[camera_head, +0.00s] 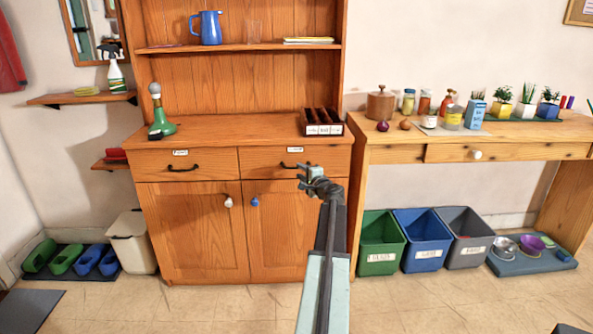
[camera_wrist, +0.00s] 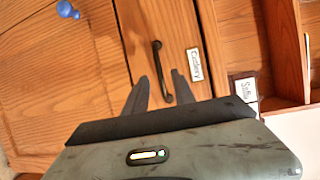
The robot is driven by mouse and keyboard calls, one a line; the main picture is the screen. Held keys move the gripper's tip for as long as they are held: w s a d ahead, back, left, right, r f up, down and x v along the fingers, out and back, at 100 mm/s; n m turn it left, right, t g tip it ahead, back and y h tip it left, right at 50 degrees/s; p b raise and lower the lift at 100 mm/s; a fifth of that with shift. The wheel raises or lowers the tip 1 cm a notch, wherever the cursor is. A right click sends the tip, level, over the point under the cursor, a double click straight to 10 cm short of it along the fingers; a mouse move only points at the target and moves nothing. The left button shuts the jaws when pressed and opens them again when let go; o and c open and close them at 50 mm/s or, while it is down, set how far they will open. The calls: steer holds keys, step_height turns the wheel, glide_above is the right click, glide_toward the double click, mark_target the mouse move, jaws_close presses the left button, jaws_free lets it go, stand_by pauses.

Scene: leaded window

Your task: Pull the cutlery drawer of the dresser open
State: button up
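The dresser (camera_head: 190,235) is wooden, with two drawers side by side above two doors. The cutlery drawer (camera_head: 258,160) is the right one and looks shut. Its label, reading "Cutlery" (camera_wrist: 194,66), is legible in the wrist view. Its dark bar handle (camera_head: 288,166) is partly covered by my gripper in the head view. My gripper (camera_head: 306,172) is in front of the drawer's right part. In the wrist view, my gripper (camera_wrist: 161,78) is open, with the lower part of the handle (camera_wrist: 157,60) appearing between its fingertips. I cannot tell whether they touch it.
A dark sorting box (camera_head: 322,122) stands on the dresser top above the drawer. The left drawer (camera_head: 165,170) is shut. A blue door knob (camera_head: 254,202) is below. A side table (camera_head: 400,151) and several bins (camera_head: 422,240) stand to the right. Floor in front is clear.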

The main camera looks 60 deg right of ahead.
mark_target(297, 168)
steer(key=x, duration=0.5)
jaws_close()
stand_by(1.3)
